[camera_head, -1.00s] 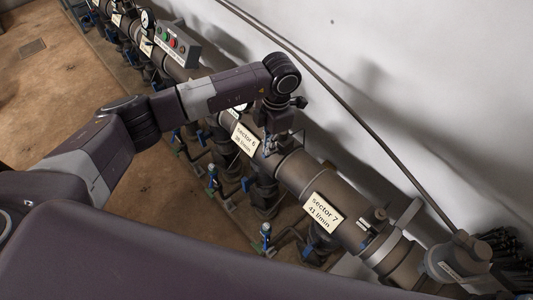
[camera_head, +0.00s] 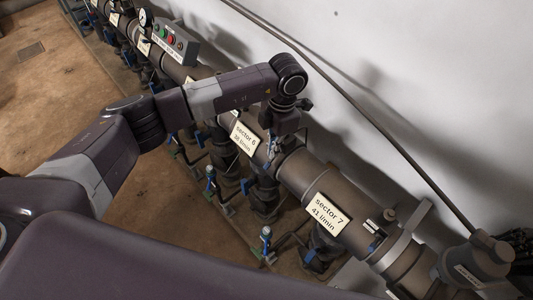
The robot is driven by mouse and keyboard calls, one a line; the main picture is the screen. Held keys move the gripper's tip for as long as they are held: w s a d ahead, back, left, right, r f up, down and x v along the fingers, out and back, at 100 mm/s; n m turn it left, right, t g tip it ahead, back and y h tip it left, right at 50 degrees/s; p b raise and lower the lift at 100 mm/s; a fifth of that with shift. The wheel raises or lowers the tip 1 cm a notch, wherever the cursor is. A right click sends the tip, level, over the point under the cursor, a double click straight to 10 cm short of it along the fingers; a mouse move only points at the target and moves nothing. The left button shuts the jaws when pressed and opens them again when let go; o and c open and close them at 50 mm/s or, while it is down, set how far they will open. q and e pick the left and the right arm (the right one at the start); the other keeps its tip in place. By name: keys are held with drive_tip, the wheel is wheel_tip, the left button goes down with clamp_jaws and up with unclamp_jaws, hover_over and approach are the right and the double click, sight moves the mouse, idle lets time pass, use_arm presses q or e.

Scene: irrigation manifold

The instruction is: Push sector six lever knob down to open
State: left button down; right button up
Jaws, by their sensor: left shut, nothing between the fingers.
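The sector 6 label (camera_head: 244,138) sits on the big brown pipe in the middle of the view. Below it a small blue lever (camera_head: 245,187) shows at the pipe's branch; I cannot tell for sure that it is the sector six knob. My left gripper (camera_head: 270,146) hangs from the wrist over the pipe, just right of the label. It is shut with nothing held. Its fingertips are small and dark against the pipe, so I cannot tell whether they touch anything. My forearm hides part of the pipe to the left. My right gripper is out of view.
The sector 7 label (camera_head: 327,212) lies further along the pipe, with a blue handle (camera_head: 310,257) below it. A grey button box (camera_head: 175,43) and a gauge (camera_head: 146,18) stand at upper left. The white wall (camera_head: 440,90) rises close behind. Brown floor is open at left.

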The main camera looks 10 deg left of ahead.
use_arm(q)
drive_tip(key=shift+w+d+b, duration=0.4)
drive_tip(key=shift+w+d, duration=0.1)
drive_tip(key=shift+w+d+r, duration=0.1)
drive_tip(key=shift+d+r, duration=0.05)
drive_tip(key=shift+d, duration=0.05)
drive_tip(key=shift+r, duration=0.4)
wheel_tip(320, 180, up, 7)
drive_tip(key=shift+w+d+r, duration=0.15)
drive_tip(key=shift+w+d, duration=0.1)
drive_tip(key=shift+d, duration=0.15)
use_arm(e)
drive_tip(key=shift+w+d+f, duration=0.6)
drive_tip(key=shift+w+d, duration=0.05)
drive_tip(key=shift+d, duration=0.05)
use_arm(q)
drive_tip(key=shift+p, duration=0.3)
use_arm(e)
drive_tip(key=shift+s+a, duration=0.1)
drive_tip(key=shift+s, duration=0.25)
